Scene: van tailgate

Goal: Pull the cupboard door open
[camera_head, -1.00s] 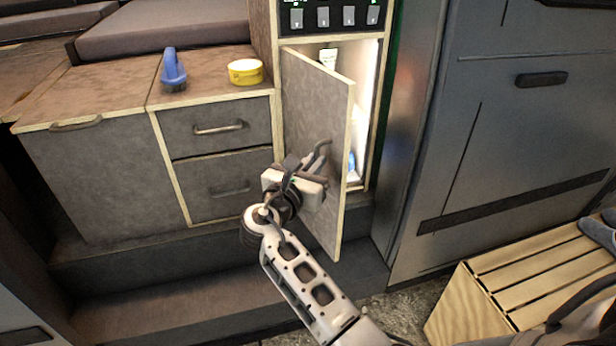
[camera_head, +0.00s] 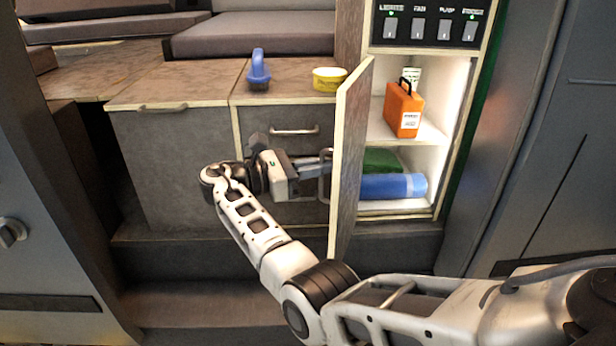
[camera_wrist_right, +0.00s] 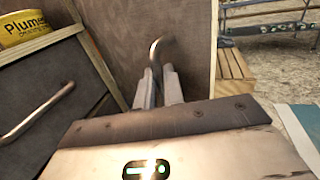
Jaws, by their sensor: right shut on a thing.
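The cupboard door (camera_head: 350,150) stands wide open, swung out toward me and seen nearly edge-on in the head view. Its inner side faces the lit cupboard (camera_head: 432,120) on the right. My right gripper (camera_head: 322,162) is at the door's outer face, shut on the door handle (camera_head: 325,178). In the right wrist view the curved metal handle (camera_wrist_right: 155,48) sits between the two fingers (camera_wrist_right: 158,85), against the door panel (camera_wrist_right: 185,50). My left gripper is in neither view.
Inside the cupboard are an orange case (camera_head: 404,108) on the shelf and a blue roll (camera_head: 392,187) below. A drawer unit (camera_head: 265,120) stands left of the door, with a blue brush (camera_head: 259,72) and a yellow tub (camera_head: 328,79) on top. A switch panel (camera_head: 430,26) is above.

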